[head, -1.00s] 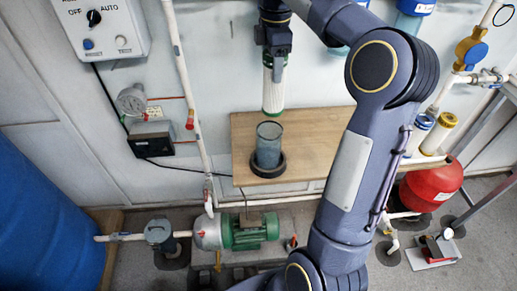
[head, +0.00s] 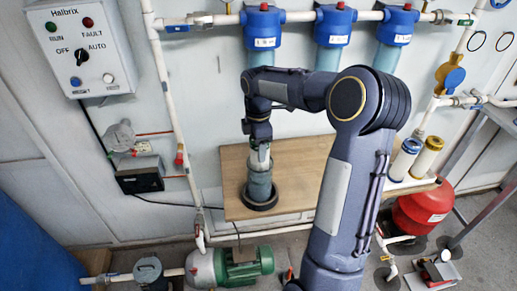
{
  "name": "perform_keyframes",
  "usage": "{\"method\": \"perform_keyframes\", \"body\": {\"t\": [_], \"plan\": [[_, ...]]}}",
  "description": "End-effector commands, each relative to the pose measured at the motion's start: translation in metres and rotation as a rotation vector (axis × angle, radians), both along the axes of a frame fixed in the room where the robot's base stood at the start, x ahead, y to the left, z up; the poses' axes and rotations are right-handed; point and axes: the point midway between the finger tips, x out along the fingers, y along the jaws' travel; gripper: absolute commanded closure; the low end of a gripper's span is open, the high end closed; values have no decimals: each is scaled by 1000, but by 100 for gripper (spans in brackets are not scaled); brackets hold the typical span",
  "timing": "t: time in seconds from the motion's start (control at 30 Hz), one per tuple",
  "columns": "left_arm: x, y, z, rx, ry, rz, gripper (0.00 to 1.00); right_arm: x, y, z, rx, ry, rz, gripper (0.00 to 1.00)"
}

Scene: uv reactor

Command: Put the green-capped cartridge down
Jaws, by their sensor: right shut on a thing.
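The white cartridge (head: 260,157) is upright, with its lower part inside a clear bluish bowl (head: 260,186). Its green cap cannot be made out now; the lower end is inside the bowl. The bowl stands in a dark ring (head: 259,200) on the wooden bench (head: 295,180). My right gripper (head: 260,143) points down over the bowl and is shut on the cartridge's upper end. I cannot tell whether the cartridge touches the bowl's bottom. My left gripper is not in view.
Blue filter heads (head: 261,28) hang on the wall pipe above. A blue-ringed cartridge (head: 406,157) and a yellow-ringed cartridge (head: 428,157) stand at the right. A vertical white pipe (head: 169,100) is left of the bench. The bench is bare right of the bowl.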

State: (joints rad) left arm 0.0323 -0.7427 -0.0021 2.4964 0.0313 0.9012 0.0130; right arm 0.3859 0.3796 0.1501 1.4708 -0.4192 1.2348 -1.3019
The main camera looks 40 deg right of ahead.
Motion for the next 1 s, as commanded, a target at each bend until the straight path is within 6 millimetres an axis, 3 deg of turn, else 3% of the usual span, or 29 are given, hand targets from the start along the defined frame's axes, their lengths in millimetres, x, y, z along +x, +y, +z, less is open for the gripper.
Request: {"method": "perform_keyframes", "body": {"t": [0.13,0.9,0.93,1.0], "plan": [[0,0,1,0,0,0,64,0,0,-14,0,0,0,84],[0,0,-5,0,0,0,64,0,0,-26,0,-1,0,84],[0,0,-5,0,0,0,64,0,0,-27,0,-1,0,41],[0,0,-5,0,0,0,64,0,0,-27,0,-1,0,32]]}}
